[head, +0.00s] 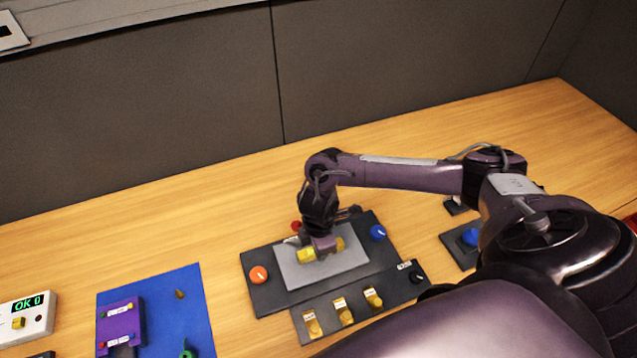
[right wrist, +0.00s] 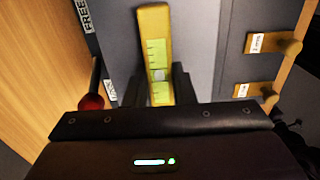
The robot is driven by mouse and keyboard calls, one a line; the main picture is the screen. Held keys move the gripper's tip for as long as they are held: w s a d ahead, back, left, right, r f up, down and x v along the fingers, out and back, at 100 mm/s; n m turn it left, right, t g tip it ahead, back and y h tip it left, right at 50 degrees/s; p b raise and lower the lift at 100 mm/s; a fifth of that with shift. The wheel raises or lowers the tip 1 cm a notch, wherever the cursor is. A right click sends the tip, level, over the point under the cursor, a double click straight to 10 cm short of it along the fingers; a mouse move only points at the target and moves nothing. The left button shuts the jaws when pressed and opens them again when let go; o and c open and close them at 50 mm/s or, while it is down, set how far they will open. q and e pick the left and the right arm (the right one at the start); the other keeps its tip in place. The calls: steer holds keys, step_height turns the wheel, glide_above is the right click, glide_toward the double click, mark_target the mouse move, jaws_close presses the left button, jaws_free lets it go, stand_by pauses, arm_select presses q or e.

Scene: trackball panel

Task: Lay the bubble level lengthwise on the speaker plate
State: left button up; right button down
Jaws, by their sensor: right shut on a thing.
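The bubble level (head: 306,257) is a yellow bar, with green vials showing in the right wrist view (right wrist: 157,50). It is over the light grey speaker plate (head: 292,278) on the dark panel, running roughly along the plate's longer side. My right gripper (head: 322,243) is shut around the level's middle from above; its dark fingers (right wrist: 157,88) flank the level in the right wrist view. The level looks flat and very low over the plate, but I cannot tell whether it touches. The arm hides part of the plate's far edge. My left gripper is out of view.
An orange knob (head: 258,274), a blue knob (head: 378,233) and a red knob (head: 296,226) surround the plate. A strip with yellow switches (head: 341,311) lies in front. A blue mat (head: 178,320) with a purple block (head: 121,323) is left. The back of the table is clear.

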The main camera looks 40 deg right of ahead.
stand_by(0.8)
steer(key=c, duration=1.1)
jaws_free()
steer(key=shift+c, duration=0.2)
steer(key=shift+r, duration=0.1)
step_height(320, 180, up, 7)
steer(key=shift+r+p, duration=0.15)
steer(key=shift+p, duration=0.3)
steer(key=shift+r, duration=0.2)
steer(key=shift+s+f, duration=0.1)
